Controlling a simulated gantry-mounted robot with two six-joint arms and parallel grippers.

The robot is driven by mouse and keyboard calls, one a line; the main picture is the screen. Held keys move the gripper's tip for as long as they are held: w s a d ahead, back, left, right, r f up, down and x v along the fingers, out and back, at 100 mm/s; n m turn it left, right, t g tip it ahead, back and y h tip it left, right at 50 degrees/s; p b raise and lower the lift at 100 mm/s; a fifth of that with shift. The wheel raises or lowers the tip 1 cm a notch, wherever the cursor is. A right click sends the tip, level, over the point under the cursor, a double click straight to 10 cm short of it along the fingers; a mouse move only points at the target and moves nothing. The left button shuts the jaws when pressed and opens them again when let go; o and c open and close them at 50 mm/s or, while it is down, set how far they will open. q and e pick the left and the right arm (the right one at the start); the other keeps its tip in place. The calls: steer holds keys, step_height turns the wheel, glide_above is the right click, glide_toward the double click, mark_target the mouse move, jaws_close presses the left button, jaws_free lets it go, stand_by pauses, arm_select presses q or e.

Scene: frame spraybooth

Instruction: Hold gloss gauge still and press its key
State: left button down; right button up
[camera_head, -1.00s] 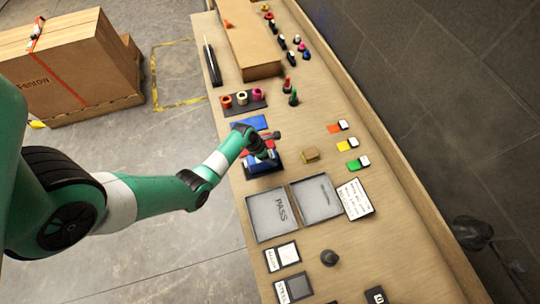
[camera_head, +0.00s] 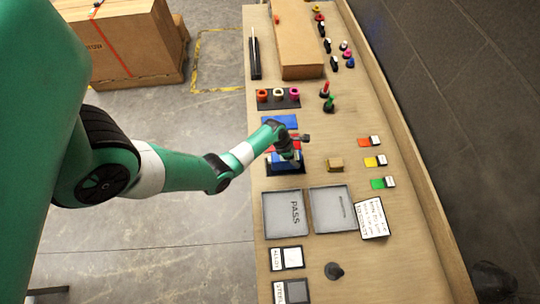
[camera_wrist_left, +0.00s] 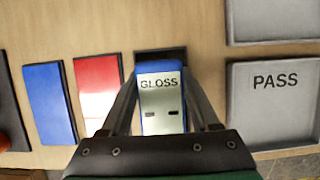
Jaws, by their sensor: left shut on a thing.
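The gloss gauge (camera_wrist_left: 160,88) is a blue block with a pale top face lettered GLOSS and two small dark marks. It stands on a dark pad (camera_wrist_left: 160,53). My left gripper (camera_wrist_left: 160,90) has one finger along each side of it and is shut on it. In the head view the left gripper (camera_head: 290,152) is over the gauge (camera_head: 286,163) at the bench's left side and hides part of it. I cannot make out which mark is the key. My right gripper is not in view.
A blue panel (camera_wrist_left: 49,103) and a red panel (camera_wrist_left: 99,90) lie beside the gauge. The grey PASS tray (camera_head: 285,222) and a second grey tray (camera_head: 331,210) lie nearer. A small tan block (camera_head: 335,165) sits to the right. Several coloured cards line the right side.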

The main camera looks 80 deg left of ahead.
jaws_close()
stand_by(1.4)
